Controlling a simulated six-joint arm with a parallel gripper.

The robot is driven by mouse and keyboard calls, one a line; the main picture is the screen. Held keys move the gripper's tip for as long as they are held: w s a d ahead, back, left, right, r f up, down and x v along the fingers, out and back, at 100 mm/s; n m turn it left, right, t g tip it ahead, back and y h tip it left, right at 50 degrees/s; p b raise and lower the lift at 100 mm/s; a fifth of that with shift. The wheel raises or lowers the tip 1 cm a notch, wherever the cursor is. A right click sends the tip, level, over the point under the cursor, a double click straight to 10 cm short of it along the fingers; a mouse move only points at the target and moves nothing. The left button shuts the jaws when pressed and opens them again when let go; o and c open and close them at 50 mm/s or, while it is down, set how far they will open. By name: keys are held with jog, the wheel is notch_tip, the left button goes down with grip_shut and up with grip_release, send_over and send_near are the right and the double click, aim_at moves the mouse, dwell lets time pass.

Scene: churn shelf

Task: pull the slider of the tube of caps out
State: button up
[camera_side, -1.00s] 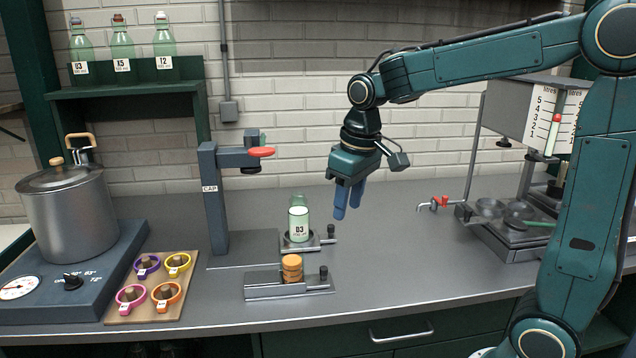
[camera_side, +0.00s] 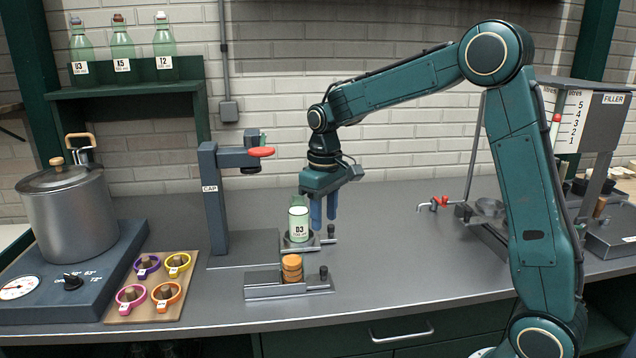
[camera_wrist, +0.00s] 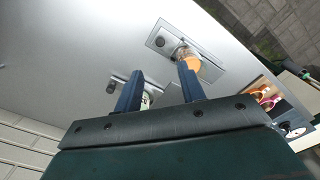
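The tube of caps (camera_side: 291,267), a short stack of orange caps, stands on a low metal base (camera_side: 262,292) near the counter's front. Its slider has a dark knob (camera_side: 323,273) at the right end. In the wrist view, the caps (camera_wrist: 191,61) and knob (camera_wrist: 160,43) show beyond my fingertips. My gripper (camera_side: 324,221) points down with its two blue fingers apart and empty, above and behind the slider knob and close to the right of the bottle. In the wrist view, my gripper (camera_wrist: 159,78) also shows a clear gap; one finger partly covers the caps' base.
A green bottle labelled D3 (camera_side: 299,227) stands on a small plate with its own dark knob (camera_side: 331,231), right beside my fingers. The capper post (camera_side: 213,205) stands left.

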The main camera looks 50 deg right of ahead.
aim_at(324, 267)
notch_tip(324, 267, down, 13)
jog(key=shift+f, duration=0.1)
dwell(0.6)
grip_shut()
